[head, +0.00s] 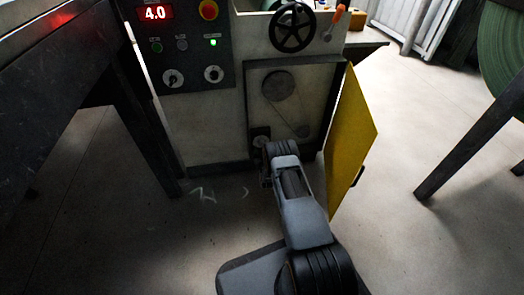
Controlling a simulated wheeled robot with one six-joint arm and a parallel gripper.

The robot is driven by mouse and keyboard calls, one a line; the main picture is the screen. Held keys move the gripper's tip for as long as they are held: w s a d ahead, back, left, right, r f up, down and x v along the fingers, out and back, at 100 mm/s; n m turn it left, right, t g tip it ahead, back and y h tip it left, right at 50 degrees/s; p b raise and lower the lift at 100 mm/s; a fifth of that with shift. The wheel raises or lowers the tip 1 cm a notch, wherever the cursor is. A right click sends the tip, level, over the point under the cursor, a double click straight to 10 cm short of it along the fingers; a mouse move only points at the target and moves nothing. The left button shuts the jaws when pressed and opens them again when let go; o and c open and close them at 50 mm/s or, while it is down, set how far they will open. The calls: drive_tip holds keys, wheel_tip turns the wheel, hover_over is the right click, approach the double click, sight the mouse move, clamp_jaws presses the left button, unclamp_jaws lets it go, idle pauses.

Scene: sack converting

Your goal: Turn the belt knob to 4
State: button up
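The control panel (184,49) is on the upper left of the machine front. Its red display (154,13) reads 4.0. Two round knobs sit low on the panel: a left knob (173,78) and a right knob (213,74). Their labels are too small to read, so I cannot tell which is the belt knob. My gripper (264,158) is at the lower left of the open cabinet, below and right of both knobs and apart from them. My wrist partly hides it, and whether its fingers are open or shut does not show.
A yellow door (353,140) stands open right of my arm. Inside the cabinet (297,75) are a round pulley (278,86) and belt parts. A black handwheel (292,27) and red emergency button (208,9) sit above.

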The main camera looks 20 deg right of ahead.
sight(261, 143)
drive_tip(key=shift+b+x, duration=0.4)
drive_tip(key=shift+x, duration=0.85)
drive_tip(key=shift+c, duration=0.3)
drive_tip(key=c, duration=0.9)
drive_tip(key=m, duration=1.2)
drive_tip(key=shift+d+m, duration=0.1)
drive_tip(key=shift+m, duration=0.3)
drive_tip(key=shift+y, duration=0.4)
